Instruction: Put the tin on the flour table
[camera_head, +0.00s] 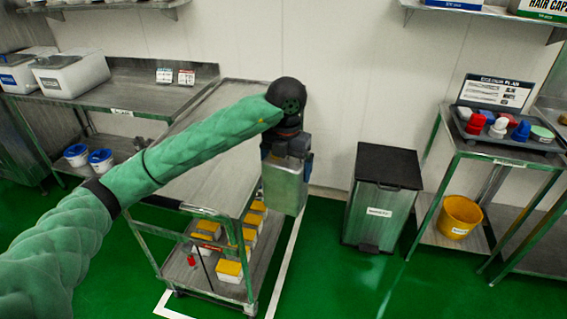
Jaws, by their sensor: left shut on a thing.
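My left gripper (287,150) is in the middle of the view, at the end of my green-sleeved arm, pointing down. It is shut on a grey metal tin (284,188), a boxy upright shape hanging below it. The tin is in the air, beside the right edge of a steel-topped wheeled table (215,165). A steel table (120,95) stands against the wall at the left. Its small label is too small to read, so I cannot tell which is the flour table. My right gripper is out of view.
White bins (72,73) and two small cards (175,76) stand on the left table. Yellow-lidded tubs (230,270) sit on the wheeled table's lower shelf. A black-lidded waste bin (382,195) stands to the right. The wheeled table's visible top is bare.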

